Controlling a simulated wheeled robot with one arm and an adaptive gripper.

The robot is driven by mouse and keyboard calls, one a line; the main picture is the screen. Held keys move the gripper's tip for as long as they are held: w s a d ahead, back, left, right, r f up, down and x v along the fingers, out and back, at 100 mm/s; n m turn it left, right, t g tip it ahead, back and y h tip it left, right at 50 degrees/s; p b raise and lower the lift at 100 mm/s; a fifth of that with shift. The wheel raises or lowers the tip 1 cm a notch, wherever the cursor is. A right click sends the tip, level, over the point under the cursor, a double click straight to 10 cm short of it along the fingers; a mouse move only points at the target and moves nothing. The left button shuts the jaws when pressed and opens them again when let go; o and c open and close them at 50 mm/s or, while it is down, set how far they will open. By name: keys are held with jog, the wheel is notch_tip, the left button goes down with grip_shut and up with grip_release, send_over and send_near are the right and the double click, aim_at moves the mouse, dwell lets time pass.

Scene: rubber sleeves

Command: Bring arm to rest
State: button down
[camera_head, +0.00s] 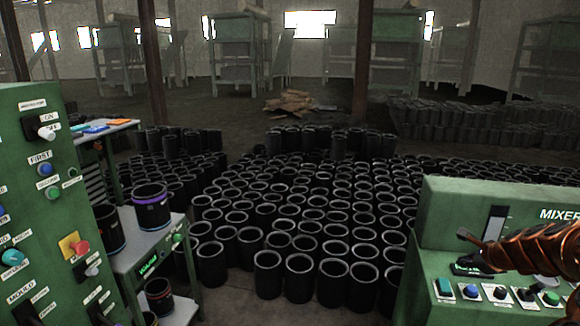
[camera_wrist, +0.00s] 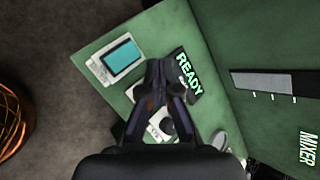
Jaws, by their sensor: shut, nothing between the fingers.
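My gripper (camera_wrist: 158,75) shows in the wrist view with its dark fingers together and nothing between them. It is over the green mixer panel (camera_wrist: 215,45), close to the lit READY sign (camera_wrist: 188,72). The wrist view does not settle whether the fingers touch the panel. In the head view my copper-coloured arm comes in from the right edge, over the mixer panel (camera_head: 460,215). The gripper's fingertips are hard to make out there.
The mixer panel has a row of buttons and switches (camera_head: 500,293). A green control panel (camera_head: 40,190) stands at the left, beside a grey stand (camera_head: 160,255) with black sleeves. Many black rubber sleeves (camera_head: 300,225) cover the floor ahead. Green racks stand at the back.

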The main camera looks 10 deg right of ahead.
jog(key=s+a+r+n+g+y, duration=0.1)
jog(key=s+a+r+n, duration=0.2)
jog(key=a, duration=0.7)
jog(key=s+a+r+n+g+y, duration=0.1)
jog(key=s+a+n+g+y, duration=0.1)
jog(key=a+n, duration=0.65)
jog(key=s+a+r+n+g+y, duration=0.1)
jog(key=s+a+r+n, duration=0.15)
jog(key=a, duration=1.05)
jog(key=s+a+f+n+g, duration=0.1)
jog(key=s+a+n+g, duration=0.1)
jog(key=s+a+n, duration=0.3)
jog(key=s+a+n+g, duration=0.1)
jog(key=s+a, duration=0.1)
jog(key=s, duration=0.5)
jog(key=s+f+n+g+h, duration=0.2)
jog(key=s+n, duration=0.4)
jog(key=s, duration=1.4)
jog(key=shift+a+n+g+h, duration=0.15)
jog(key=shift+n+g+h, duration=0.15)
jog(key=shift+g+h, duration=0.6)
